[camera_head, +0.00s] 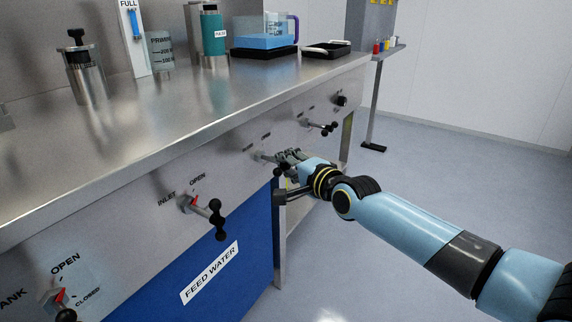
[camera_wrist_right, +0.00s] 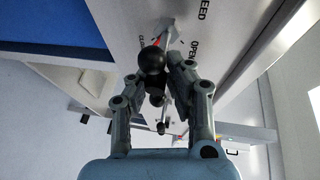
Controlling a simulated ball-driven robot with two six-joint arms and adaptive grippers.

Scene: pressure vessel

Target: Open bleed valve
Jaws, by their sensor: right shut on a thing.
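The bleed valve is on the steel front panel. In the right wrist view its black ball-ended handle (camera_wrist_right: 152,61) sits between my fingers, with a red pointer (camera_wrist_right: 156,41) and a metal stem behind it. The lettering beside it reads "EED", "OPEN" and a partly hidden "CLOSED". My right gripper (camera_wrist_right: 155,75) is shut on the handle, one finger on each side. In the head view my right gripper (camera_head: 282,161) is at the panel and hides most of this valve. The exact pointer angle is hard to tell. My left gripper is out of view.
The inlet valve (camera_head: 205,210) is left of my gripper, and another black-handled valve (camera_head: 320,126) is to its right. A tank valve (camera_head: 62,303) is at lower left. A blue feed water panel (camera_head: 235,255) is below. The floor (camera_head: 460,165) at right is clear.

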